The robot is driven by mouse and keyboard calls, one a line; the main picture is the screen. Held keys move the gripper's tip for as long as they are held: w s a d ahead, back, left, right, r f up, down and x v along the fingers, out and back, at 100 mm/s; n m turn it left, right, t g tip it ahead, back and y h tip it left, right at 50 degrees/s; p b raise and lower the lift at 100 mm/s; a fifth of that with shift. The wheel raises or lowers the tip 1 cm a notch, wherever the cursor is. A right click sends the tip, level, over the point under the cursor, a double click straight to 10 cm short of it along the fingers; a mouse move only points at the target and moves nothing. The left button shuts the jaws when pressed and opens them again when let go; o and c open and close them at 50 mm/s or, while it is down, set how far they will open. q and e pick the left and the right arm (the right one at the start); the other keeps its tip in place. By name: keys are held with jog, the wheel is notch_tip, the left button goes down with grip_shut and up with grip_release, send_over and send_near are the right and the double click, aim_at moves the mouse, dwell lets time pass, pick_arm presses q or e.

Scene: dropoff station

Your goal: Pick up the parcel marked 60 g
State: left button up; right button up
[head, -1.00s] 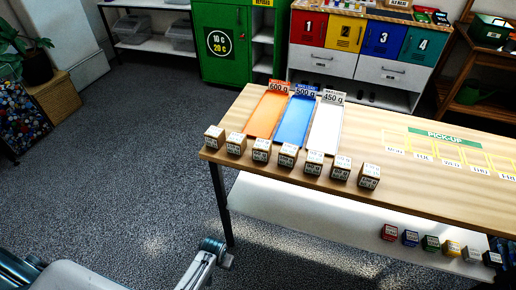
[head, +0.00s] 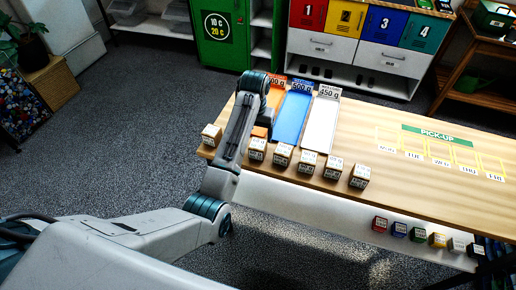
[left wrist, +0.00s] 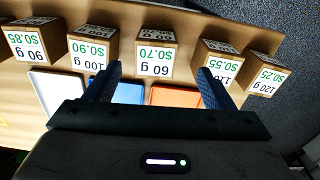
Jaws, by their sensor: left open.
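The parcel marked 60 g (left wrist: 155,55) is a small brown box with a white label, in the middle of the left wrist view. It stands in a row along the table edge. By its place in the row it seems to be the box (head: 257,150) just right of my left arm in the head view. My left gripper (left wrist: 160,70) is open, with its two blue fingers apart and the 60 g label showing between them. The fingers look empty; whether they are level with the parcel I cannot tell. My right gripper is not in view.
Neighbouring parcels, marked 100 g (left wrist: 92,50) and $0.55 (left wrist: 220,62), stand close on either side. The orange, blue (head: 292,118) and white (head: 320,125) trays lie behind the row. My left arm hides part of the row. The pick-up area (head: 440,150) at right is clear.

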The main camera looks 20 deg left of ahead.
aim_at(258, 144)
pick_arm(q)
jog(key=shift+w+d+r, duration=0.25)
jog(key=shift+w+r, duration=0.2)
jog(key=shift+r, duration=0.05)
jog(key=shift+w+d+f, duration=0.1)
notch_tip(258, 144, down, 5)
jog(key=shift+p, duration=0.9)
jog(key=shift+f+p, duration=0.3)
notch_tip(258, 144, down, 4)
jog(key=shift+r+p, duration=0.25)
jog(key=shift+p, duration=0.6)
jog(key=shift+f, duration=0.6)
jog(key=c, duration=1.1)
